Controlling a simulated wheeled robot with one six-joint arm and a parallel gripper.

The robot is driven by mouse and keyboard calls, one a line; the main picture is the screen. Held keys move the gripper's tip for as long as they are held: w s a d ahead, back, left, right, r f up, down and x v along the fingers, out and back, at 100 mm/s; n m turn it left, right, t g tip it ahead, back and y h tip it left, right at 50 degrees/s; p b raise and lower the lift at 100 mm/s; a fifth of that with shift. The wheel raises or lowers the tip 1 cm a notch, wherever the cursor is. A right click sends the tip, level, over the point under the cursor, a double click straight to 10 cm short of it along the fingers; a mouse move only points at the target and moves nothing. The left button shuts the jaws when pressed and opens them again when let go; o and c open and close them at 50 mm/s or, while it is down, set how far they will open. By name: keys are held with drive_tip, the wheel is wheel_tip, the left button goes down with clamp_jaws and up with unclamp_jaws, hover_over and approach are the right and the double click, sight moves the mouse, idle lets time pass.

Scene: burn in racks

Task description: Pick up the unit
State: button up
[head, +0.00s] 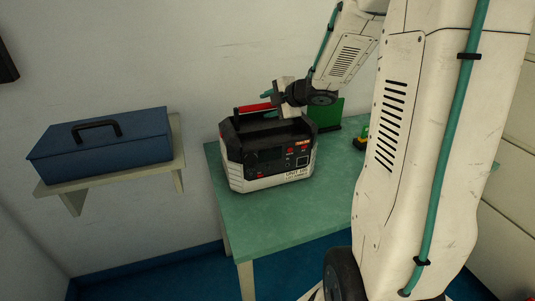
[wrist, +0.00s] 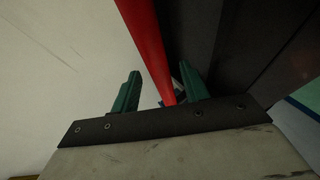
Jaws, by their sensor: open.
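The unit (head: 262,165) is a boxy black and off-white device with a dark front panel and a red top handle (head: 254,107). It stands upright on the green table (head: 275,215). My gripper (head: 268,104) is at the right part of the handle, above the unit's top. In the wrist view its two teal fingers (wrist: 160,82) are apart, with the red handle bar (wrist: 147,40) running between them. Gaps show on both sides of the bar, so the fingers do not appear closed on it.
A blue toolbox (head: 105,147) sits on a wall shelf (head: 110,178) at the left. A green box (head: 325,114) and a small yellow-green item (head: 361,139) stand behind and right of the unit. The wall is close behind. The table's front is clear.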

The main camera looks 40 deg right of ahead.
drive_tip(key=shift+x, duration=1.5)
clamp_jaws()
drive_tip(key=shift+r, duration=0.15)
